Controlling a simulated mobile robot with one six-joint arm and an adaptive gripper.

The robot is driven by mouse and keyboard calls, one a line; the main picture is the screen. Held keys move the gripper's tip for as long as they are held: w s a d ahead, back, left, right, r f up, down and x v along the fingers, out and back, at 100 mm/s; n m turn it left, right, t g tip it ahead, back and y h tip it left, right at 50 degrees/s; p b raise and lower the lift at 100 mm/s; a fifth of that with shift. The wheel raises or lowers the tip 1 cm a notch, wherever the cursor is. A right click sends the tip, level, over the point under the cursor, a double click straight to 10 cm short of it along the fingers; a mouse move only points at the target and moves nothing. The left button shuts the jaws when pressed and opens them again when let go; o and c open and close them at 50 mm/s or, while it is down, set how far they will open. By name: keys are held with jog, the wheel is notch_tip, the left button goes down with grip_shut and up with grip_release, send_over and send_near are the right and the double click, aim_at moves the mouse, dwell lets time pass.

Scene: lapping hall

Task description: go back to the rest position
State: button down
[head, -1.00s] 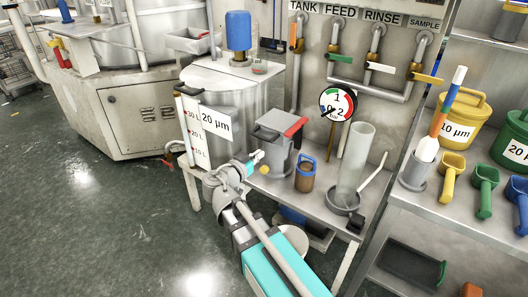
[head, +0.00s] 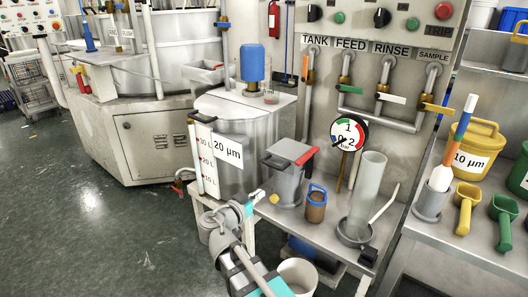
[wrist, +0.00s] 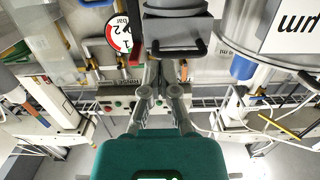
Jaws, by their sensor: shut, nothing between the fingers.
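My gripper (head: 256,197) is shut and empty at the end of my arm, low in the middle of the head view. It appears in front of the steel bench, left of the grey lidded container (head: 288,172). In the wrist view my gripper (wrist: 158,62) has its fingers together, pointing toward the grey container (wrist: 178,35) with its black handle. I cannot tell the gap between the fingertips and the container.
The bench (head: 325,228) also holds a 20 µm tank (head: 235,175), a brown jar with blue handle (head: 316,205) and a tall clear cylinder (head: 368,190). A white bucket (head: 298,275) stands below. A shelf with scoops (head: 467,205) is right. Floor (head: 90,230) is clear at left.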

jog(key=s+d+f+n+g+y, duration=0.1)
jog(key=d+f+g, duration=0.2)
jog(key=d+f, duration=0.1)
jog(key=s+d+f+n+g+y, duration=0.1)
jog(key=s+d+f+g, duration=0.1)
jog(key=d, duration=0.5)
jog(key=s+d+f+n+g+y, duration=0.1)
jog(key=d+f+g, duration=0.4)
jog(key=d+f, duration=0.1)
jog(key=shift+s+d+f, duration=0.15)
jog(key=shift+s+f, duration=0.2)
jog(key=shift+f, duration=0.2)
jog(key=s+d+f+n+g+y, duration=0.3)
jog(key=s+f+n+g+y, duration=0.1)
jog(key=s+y, duration=0.25)
notch_tip(320, 180, up, 33)
jog(key=p, duration=3.3)
jog(key=shift+w, duration=0.2)
